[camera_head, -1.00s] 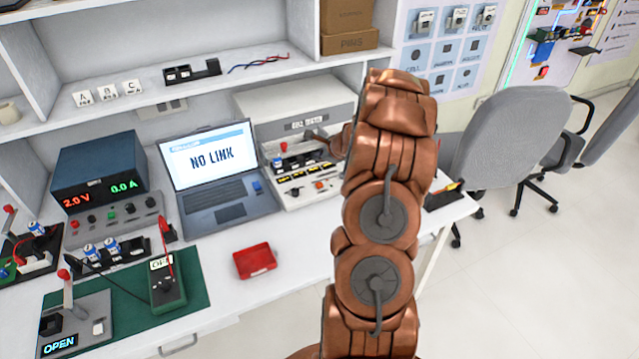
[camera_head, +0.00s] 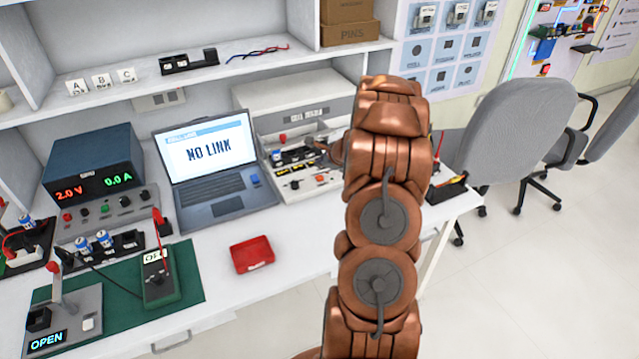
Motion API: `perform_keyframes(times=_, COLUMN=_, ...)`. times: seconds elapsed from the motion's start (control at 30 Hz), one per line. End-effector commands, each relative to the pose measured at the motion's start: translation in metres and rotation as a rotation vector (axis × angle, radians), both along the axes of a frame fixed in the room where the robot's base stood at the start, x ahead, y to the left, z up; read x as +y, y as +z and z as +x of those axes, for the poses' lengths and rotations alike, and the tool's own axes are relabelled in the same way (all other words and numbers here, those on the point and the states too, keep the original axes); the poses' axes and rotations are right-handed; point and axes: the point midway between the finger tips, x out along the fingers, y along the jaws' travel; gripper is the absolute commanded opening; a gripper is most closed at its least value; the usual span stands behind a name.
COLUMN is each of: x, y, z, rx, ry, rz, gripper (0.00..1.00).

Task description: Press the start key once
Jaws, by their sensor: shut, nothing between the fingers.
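A white bench machine (camera_head: 300,118) stands right of the laptop, with a lower front panel carrying an orange key (camera_head: 321,177), a dark knob and dark slots. No key label is readable, so I cannot tell for certain which one is the start key. My gripper (camera_head: 317,146) shows as a small copper tip left of my arm, over the machine's panel and behind the orange key. It is shut and holds nothing I can see. My arm hides the rest of the gripper and the panel's right side. I cannot tell whether the tip touches the machine.
The laptop (camera_head: 212,165) reads "NO LINK". A power supply (camera_head: 92,170) shows 2.0 V and 0.0 A. A red tray (camera_head: 252,254) lies on the bench in front, with clear white surface around it. A green mat (camera_head: 190,275) holds a meter. Grey chairs (camera_head: 515,125) stand right.

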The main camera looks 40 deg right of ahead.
Motion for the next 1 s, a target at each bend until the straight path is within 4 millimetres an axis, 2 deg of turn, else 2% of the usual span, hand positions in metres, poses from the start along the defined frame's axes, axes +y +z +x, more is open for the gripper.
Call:
perform_keyframes(times=0.03, x=0.0, y=-0.011, z=0.0, rx=0.0, ry=0.0, rz=0.0, gripper=0.0)
perform_keyframes(times=0.3, x=0.0, y=-0.028, z=0.0, rx=-0.001, ry=-0.001, rz=-0.001, gripper=0.0)
perform_keyframes(times=1.0, x=0.0, y=-0.029, z=0.0, rx=0.001, ry=0.0, rz=-0.001, gripper=0.0)
